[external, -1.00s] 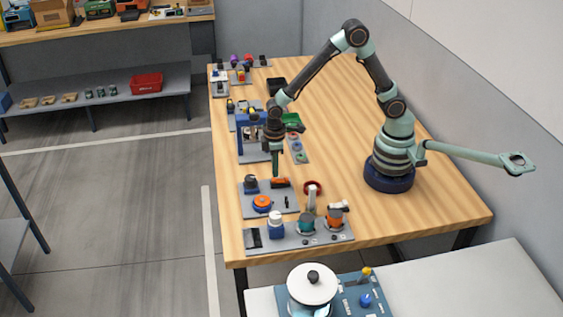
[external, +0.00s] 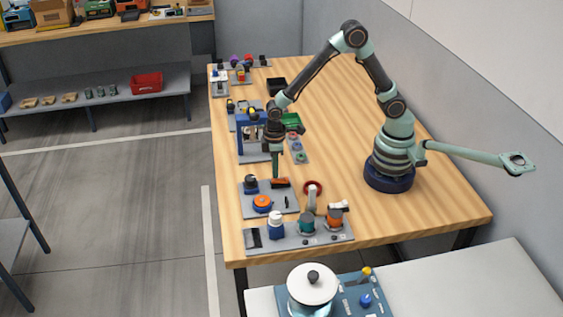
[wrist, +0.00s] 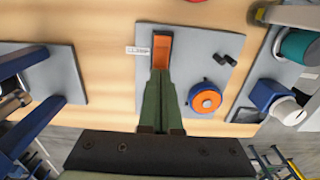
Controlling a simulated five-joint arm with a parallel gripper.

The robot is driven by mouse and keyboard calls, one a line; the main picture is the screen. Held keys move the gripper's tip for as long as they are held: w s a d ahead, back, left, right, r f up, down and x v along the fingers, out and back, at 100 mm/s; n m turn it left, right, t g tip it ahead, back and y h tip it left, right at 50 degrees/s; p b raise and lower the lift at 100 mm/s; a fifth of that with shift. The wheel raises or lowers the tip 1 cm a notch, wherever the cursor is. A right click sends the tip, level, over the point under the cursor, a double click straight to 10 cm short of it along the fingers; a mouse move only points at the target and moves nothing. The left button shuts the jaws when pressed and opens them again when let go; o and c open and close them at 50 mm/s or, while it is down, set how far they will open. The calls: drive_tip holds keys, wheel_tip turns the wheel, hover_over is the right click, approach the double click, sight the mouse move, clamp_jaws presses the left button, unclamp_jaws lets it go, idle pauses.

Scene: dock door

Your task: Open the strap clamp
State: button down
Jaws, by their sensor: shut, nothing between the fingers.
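The orange lever piece that looks like the strap clamp (external: 281,183) lies on a grey plate on the bench. In the wrist view the strap clamp (wrist: 161,52) is a long orange piece with a darker red-orange end, beside a small white label. My gripper (external: 275,176) points down at its left end. In the wrist view my green fingers (wrist: 160,74) are together, with nothing between them, and their tips overlap the clamp's near end. I cannot tell whether they touch it.
The same plate carries an orange round knob on a blue base (external: 262,203), a dark knob (external: 250,183) and a small black part (wrist: 230,60). A blue frame (external: 240,135) stands behind. Another plate with several fixtures (external: 307,225) is in front.

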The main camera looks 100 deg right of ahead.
sight(287, 180)
drive_tip(key=shift+f, duration=0.75)
idle(0.3)
drive_tip(key=shift+r, duration=3.55)
drive_tip(key=shift+r, duration=0.15)
drive_tip(key=s+a+r+t, duration=0.2)
drive_tip(key=s+r+t, duration=0.3)
drive_tip(key=s+r, duration=0.5)
drive_tip(key=shift+s+r+t, duration=0.25)
drive_tip(key=shift+r+t, duration=0.05)
drive_tip(key=shift+r, duration=1.75)
